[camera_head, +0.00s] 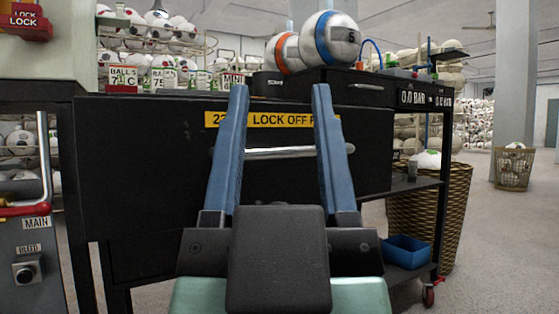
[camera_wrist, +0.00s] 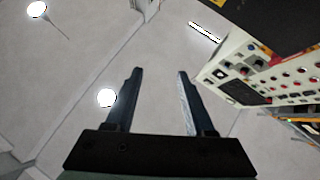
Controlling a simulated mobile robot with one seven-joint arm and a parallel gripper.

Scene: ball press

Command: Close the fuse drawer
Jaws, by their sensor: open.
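A wide black drawer front (camera_head: 160,150) fills the middle of the head view. It carries a yellow label (camera_head: 270,119) reading partly "LOCK OFF" and a silver bar handle (camera_head: 280,153). I cannot tell how far this drawer stands out. My gripper (camera_head: 280,90) is open, its two blue fingers apart and pointing up in front of the drawer front, with label and handle showing between them. Nothing is between the fingers. In the wrist view my gripper (camera_wrist: 160,72) is also open and empty, against the ceiling.
Two balls (camera_head: 330,38) sit on the black bench top. A grey control box (camera_head: 25,260) with a red lever is at left. A wicker basket (camera_head: 440,205) and blue bin (camera_head: 408,252) are at right. The wrist view shows a white panel (camera_wrist: 255,65) with red and black knobs.

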